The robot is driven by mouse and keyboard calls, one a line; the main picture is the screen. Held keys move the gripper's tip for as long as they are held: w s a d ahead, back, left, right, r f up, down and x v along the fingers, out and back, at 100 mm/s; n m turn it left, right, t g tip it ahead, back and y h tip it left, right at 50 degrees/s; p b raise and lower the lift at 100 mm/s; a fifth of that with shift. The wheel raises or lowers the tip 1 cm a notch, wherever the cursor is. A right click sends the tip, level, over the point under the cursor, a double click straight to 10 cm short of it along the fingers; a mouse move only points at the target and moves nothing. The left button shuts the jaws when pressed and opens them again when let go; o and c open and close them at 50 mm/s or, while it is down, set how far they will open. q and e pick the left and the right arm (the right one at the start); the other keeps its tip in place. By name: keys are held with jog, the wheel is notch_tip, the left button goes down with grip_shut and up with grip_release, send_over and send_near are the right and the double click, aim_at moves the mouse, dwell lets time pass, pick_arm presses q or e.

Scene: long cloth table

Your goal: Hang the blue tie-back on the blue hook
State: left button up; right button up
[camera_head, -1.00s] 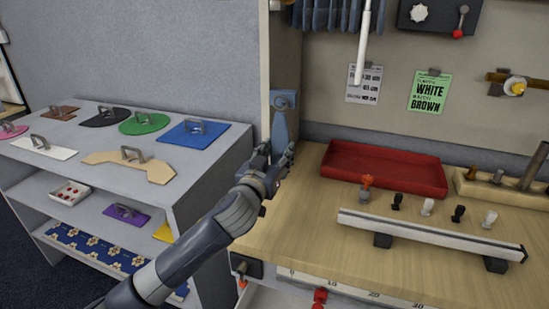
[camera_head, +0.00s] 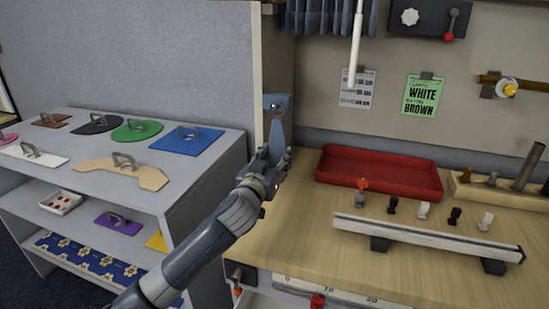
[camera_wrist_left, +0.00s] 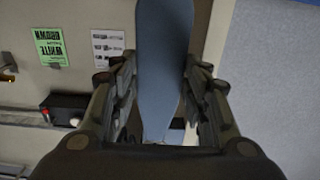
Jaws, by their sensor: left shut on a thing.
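The blue tie-back (camera_head: 277,134) is a flat slate-blue strap standing upright in front of the wooden post. My left gripper (camera_head: 266,164) is shut on its lower end. A small blue squarish piece (camera_head: 277,102), which looks like the blue hook, shows on the post just above the strap. I cannot tell whether the strap touches it or is around it. My right gripper is not in view.
The post (camera_head: 280,60) stands at the bench's left end. A grey shelf (camera_head: 60,200) with flat handled pieces is at left. A red tray (camera_head: 378,174) and a white rail (camera_head: 425,238) lie on the bench. Dark blue pleated cloth (camera_head: 325,18) hangs above.

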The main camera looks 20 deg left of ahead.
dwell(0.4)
pick_arm(q)
jog(key=o, duration=1.3)
jog(key=shift+s, duration=0.1)
